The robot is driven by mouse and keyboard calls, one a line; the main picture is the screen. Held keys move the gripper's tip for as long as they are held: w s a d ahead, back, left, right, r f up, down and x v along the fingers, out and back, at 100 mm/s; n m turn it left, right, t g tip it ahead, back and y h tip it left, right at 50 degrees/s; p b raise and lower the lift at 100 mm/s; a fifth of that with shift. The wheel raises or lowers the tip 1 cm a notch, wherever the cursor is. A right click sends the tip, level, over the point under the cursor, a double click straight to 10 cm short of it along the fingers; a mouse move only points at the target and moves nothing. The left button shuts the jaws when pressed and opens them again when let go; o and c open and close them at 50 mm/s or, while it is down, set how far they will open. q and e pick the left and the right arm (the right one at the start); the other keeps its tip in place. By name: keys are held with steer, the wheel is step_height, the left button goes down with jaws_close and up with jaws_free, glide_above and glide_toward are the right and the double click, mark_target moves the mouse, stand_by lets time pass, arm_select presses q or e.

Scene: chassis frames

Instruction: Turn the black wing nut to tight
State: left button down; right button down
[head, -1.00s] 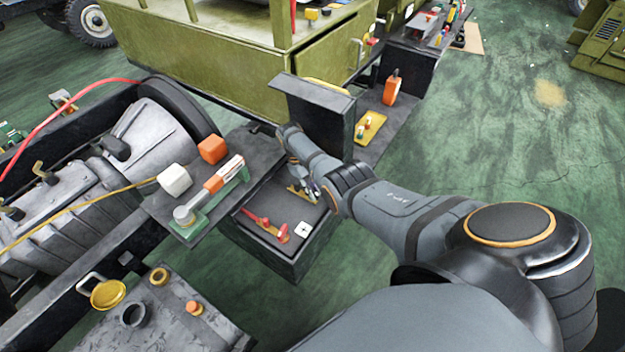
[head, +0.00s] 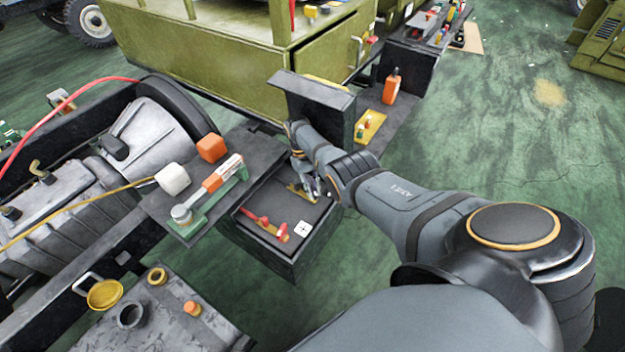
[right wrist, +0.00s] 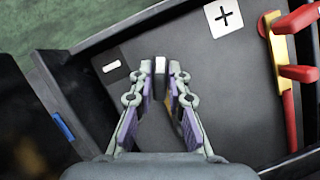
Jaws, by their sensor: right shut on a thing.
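My right gripper (head: 312,190) reaches into the open black box at the middle of the head view. In the right wrist view, its two fingers (right wrist: 161,76) close in from both sides on a small upright dark piece with a grey top edge, which I take as the black wing nut (right wrist: 159,68). It stands between the fingertips, near the white minus label (right wrist: 112,66). In the head view the nut cannot be made out behind my gripper and wrist. My left gripper is not in view.
The black box (head: 268,258) has raised walls around the gripper. Red clamps (head: 266,224) on a brass bar and a white plus label (head: 303,229) lie beside it. The raised black panel (head: 312,100) stands behind my wrist. A shelf with a torque-like tool (head: 222,172) is left.

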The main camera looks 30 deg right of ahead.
steer(key=c, duration=1.3)
jaws_free()
